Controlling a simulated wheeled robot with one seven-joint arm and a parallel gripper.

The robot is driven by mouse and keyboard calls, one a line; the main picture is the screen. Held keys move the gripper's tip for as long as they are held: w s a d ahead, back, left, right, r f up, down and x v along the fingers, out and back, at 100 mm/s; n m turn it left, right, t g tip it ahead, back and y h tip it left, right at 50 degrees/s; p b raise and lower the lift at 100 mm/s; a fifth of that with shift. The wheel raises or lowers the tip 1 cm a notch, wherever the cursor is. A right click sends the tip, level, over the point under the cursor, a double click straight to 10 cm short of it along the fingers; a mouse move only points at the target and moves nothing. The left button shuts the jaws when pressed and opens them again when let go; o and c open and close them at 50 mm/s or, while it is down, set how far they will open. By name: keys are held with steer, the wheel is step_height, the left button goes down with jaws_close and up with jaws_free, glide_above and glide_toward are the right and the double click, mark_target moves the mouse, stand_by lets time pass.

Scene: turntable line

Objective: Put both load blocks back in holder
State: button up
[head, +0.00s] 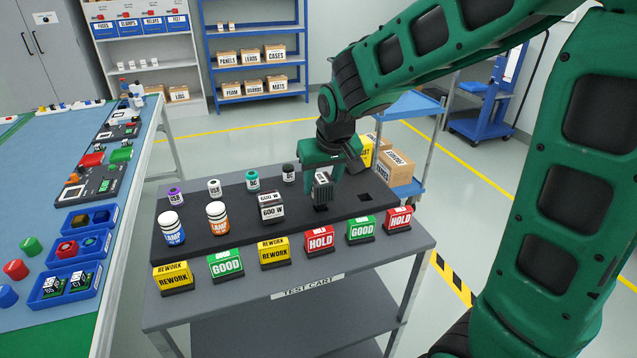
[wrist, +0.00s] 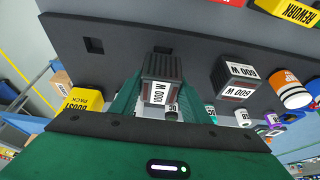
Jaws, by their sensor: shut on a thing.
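My gripper (head: 322,180) is shut on a dark grey load block (head: 323,190) with a white label, which in the wrist view (wrist: 162,78) appears to read 1000 W upside down. The block is upright over the black holder board (head: 225,228), just above or at a dark square opening; I cannot tell whether its base is in it. The other load block, marked 600 W (head: 271,208), stands upright on the board to the left and also shows in the wrist view (wrist: 237,78). The fingers partly hide the held block.
An empty square hole (head: 365,197) is to the right on the board. Lamps (head: 217,218), USB and DC pieces stand to the left and behind. Yellow, green and red signs (head: 320,240) line the cart's front edge. A blue trolley (head: 412,105) with boxes stands behind.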

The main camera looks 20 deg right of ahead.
steer(key=shift+f, duration=1.15)
steer(key=o, duration=1.6)
steer(key=shift+c, duration=0.2)
steer(key=v, duration=1.1)
steer(key=s+d+f+m+g, duration=0.2)
steer(key=s+d+f+m, duration=0.1)
steer(key=s+d, duration=0.95)
steer(key=s+d+f+m+g, duration=0.1)
steer(key=s+d+f, duration=0.1)
steer(key=s, duration=0.5)
steer(key=s+d+f+m+g, duration=0.1)
steer(key=s+d+f+m, duration=0.1)
steer(key=s, duration=0.5)
steer(key=shift+s+d+g, duration=0.25)
steer(key=shift+d+g, duration=0.05)
